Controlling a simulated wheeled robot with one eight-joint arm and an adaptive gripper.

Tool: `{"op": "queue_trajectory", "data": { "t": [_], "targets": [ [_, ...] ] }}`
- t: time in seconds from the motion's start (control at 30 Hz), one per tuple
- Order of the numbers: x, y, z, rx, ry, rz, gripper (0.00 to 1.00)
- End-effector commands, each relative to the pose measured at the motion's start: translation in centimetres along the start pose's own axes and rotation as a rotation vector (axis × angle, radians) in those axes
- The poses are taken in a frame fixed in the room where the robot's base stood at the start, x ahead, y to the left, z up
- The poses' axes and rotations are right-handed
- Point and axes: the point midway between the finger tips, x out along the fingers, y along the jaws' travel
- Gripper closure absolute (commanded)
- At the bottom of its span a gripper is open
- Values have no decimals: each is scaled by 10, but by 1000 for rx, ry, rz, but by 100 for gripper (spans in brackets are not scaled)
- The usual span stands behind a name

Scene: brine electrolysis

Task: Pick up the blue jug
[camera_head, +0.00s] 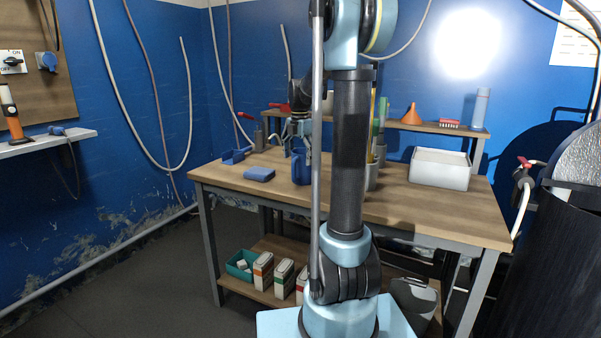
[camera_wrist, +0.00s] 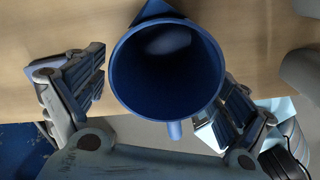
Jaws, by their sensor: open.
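The blue jug (camera_head: 301,168) stands upright on the wooden workbench (camera_head: 440,205), left of my arm in the head view. In the wrist view I look down into the open mouth of the jug (camera_wrist: 165,72), with its spout at the top and its handle at the bottom. My gripper (camera_wrist: 160,92) is open, with one finger on each side of the jug. A gap shows between the left finger and the jug; the right finger is close to the wall, and I cannot tell if it touches. In the head view my gripper (camera_head: 299,134) is partly hidden behind my arm.
A white bin (camera_head: 440,169) stands to the right. A raised back shelf (camera_head: 410,125) holds an orange funnel (camera_head: 411,114) and a spray can (camera_head: 480,108).

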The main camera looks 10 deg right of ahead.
Motion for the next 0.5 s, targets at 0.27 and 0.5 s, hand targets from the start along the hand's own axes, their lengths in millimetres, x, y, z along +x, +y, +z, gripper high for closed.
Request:
{"op": "queue_trajectory", "data": {
  "t": [0.27, 0.5],
  "targets": [
    [28, 0, 1, 0, 0, 0, 7],
    [29, 0, 1, 0, 0, 0, 7]
  ]
}}
